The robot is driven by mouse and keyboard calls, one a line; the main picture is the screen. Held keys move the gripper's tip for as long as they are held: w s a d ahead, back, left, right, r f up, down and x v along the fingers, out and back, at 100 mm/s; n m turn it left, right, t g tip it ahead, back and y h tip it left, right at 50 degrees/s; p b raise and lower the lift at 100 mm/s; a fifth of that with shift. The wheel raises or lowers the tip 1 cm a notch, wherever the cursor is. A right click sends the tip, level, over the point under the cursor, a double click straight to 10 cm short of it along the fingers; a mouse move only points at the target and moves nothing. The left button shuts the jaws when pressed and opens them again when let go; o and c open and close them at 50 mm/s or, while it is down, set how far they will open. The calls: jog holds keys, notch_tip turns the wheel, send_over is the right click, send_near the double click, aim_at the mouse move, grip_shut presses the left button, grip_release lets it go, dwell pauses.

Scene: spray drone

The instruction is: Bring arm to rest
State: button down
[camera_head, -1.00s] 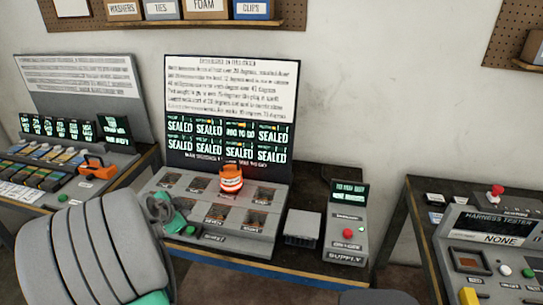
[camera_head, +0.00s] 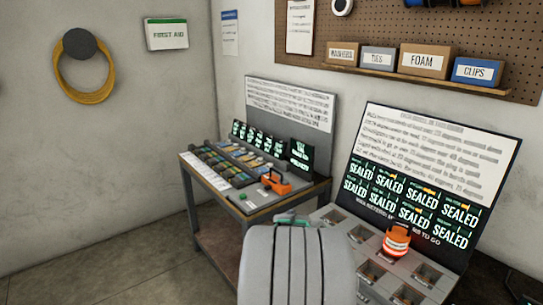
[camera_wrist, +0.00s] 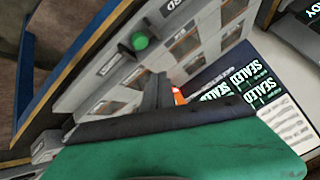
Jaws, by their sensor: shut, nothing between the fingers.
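My arm's grey link (camera_head: 297,265) rises at the bottom middle of the head view, in front of the bench with the slotted panel. My gripper (camera_wrist: 158,92) shows in the wrist view as dark fingers, shut and empty, beyond a large green part of my arm. The fingers are over the slotted panel (camera_wrist: 100,88), near its green button (camera_wrist: 140,41); I cannot tell the gap. In the head view the gripper is mostly hidden behind my arm.
An orange-and-white striped object (camera_head: 397,241) stands on the slotted panel below a screen (camera_head: 408,208) reading SEALED several times. To the left, a bench holds a rack (camera_head: 235,165) and an orange-handled tool (camera_head: 276,181). Open floor (camera_head: 120,265) lies at lower left.

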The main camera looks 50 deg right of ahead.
jog(key=a+f+n+y, duration=0.4)
jog(key=a+n, duration=0.2)
jog(key=a, duration=0.4)
jog(key=a+f+n+y, duration=0.3)
jog(key=a+n, duration=0.3)
jog(key=a, duration=0.3)
jog(key=w+a+r+n+t, duration=0.1)
jog(key=w+a+r+n, duration=0.2)
jog(key=a, duration=0.6)
jog(key=w+a+r+n+t+y, duration=0.1)
jog(key=w+a+r+n, duration=0.3)
jog(key=a, duration=0.6)
jog(key=w+a+r+n+t, duration=0.2)
jog(key=a+r+n, duration=0.3)
jog(key=a, duration=0.4)
jog(key=shift+w+a+r+n+t+y, duration=0.15)
jog(key=shift+w+a+n+t+y, duration=0.15)
jog(key=shift+w+n, duration=0.35)
